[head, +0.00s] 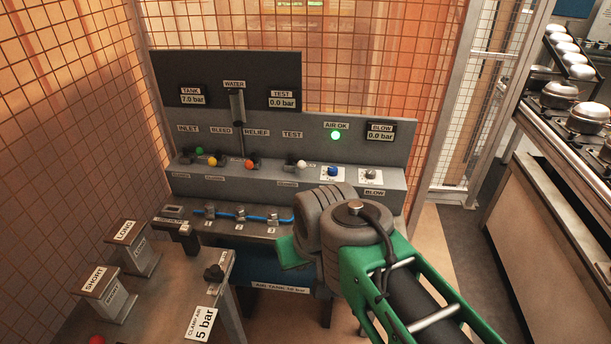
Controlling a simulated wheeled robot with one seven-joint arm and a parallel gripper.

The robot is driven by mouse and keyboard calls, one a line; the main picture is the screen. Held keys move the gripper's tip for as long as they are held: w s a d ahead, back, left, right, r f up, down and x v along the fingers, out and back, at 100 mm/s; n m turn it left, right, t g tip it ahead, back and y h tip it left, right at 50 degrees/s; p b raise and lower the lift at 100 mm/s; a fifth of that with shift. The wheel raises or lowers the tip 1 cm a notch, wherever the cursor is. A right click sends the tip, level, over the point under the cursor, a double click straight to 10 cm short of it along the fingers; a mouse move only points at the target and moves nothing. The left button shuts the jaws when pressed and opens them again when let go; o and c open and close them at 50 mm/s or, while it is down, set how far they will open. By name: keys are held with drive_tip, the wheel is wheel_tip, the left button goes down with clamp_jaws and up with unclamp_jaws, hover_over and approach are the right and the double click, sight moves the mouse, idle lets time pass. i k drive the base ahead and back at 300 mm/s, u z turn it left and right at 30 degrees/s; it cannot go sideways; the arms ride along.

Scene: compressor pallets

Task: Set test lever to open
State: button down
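The test lever (301,164) has a white knob and stands on the grey ledge of the panel, below the label TEST. Its small tag on the ledge front is too small to read. The test gauge (283,100) reads 0.0 bar. My arm reaches in from the lower right, its grey wrist in front of the panel's lower part. A green part of my gripper (291,254) shows left of the wrist, below the test lever and apart from it in the picture. The fingers are hidden behind the wrist, so their opening cannot be seen.
Green, yellow and red-orange levers (250,164) stand left of the test lever. A blue knob (332,171) and the blow knob (370,174) are to its right. The AIR OK lamp (336,135) glows green. A grey bench (185,275) stands lower left, wire mesh behind.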

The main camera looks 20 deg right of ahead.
sight(300, 164)
drive_tip(key=z, duration=0.5)
drive_tip(key=i, duration=0.95)
drive_tip(key=u, duration=0.95)
drive_tip(key=i, duration=0.3)
drive_tip(key=u, duration=0.35)
